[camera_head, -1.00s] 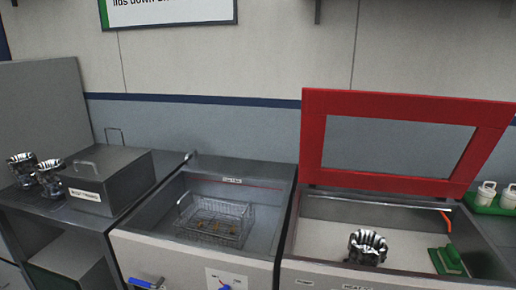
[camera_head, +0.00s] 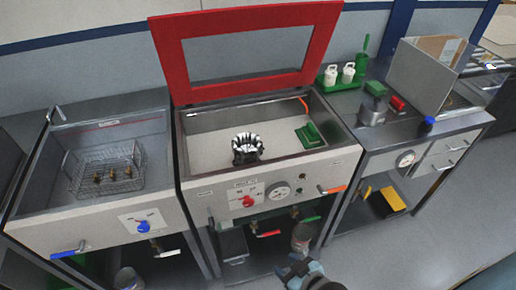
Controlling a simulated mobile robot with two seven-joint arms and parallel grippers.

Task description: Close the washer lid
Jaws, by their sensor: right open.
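The washer lid (camera_head: 318,60) is a red frame with a clear or open middle, and it stands raised at the back of the washer. The washer (camera_head: 325,163) is an open grey tank with a red knob and a dial on its front. A shiny metal housing (camera_head: 247,149) and a green block (camera_head: 308,135) are inside it. My right gripper (camera_head: 290,268) is at the bottom of the view, low in front of the washer and well away from the lid. It is open, and I see nothing in it. My left gripper is not in view.
A second tank (camera_head: 153,118) with a wire basket (camera_head: 107,171) adjoins on the left. On the right, a bench holds a green tray (camera_head: 330,82) with white bottles, a metal pot (camera_head: 372,112) and a blue-capped item (camera_head: 427,124). Free floor lies at lower right.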

